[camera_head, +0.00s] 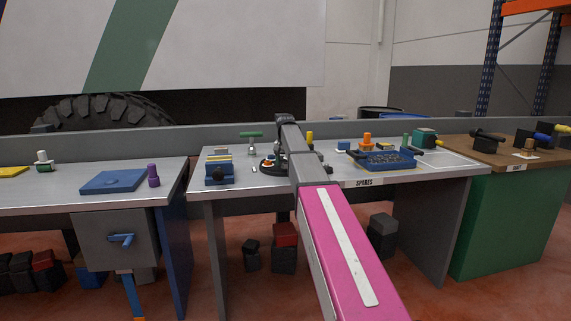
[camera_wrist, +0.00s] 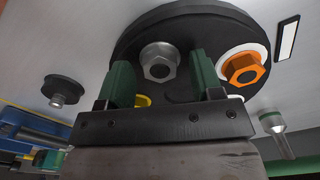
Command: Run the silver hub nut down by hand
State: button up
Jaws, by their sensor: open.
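The silver hub nut (camera_wrist: 160,62) sits on a black round hub plate (camera_wrist: 190,22) in the wrist view. It has a hexagonal body with a round washer-like flange and a dark central hole. My gripper (camera_wrist: 159,72) is open, with one green finger to the lower left of the nut and one to the lower right. I cannot tell whether either finger touches it. An orange nut (camera_wrist: 244,70) sits on a white ring at the plate's right side. A yellow piece, partly hidden, shows between the fingers. In the head view my arm hides the gripper and most of the plate (camera_head: 266,166).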

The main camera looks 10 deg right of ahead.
jog(key=shift+f, duration=0.2)
jog(key=shift+c, duration=0.2)
jog(key=c, duration=0.9)
jog(key=shift+o, duration=0.2)
jog(key=shift+n, duration=0.3)
jog(key=shift+n, duration=3.1)
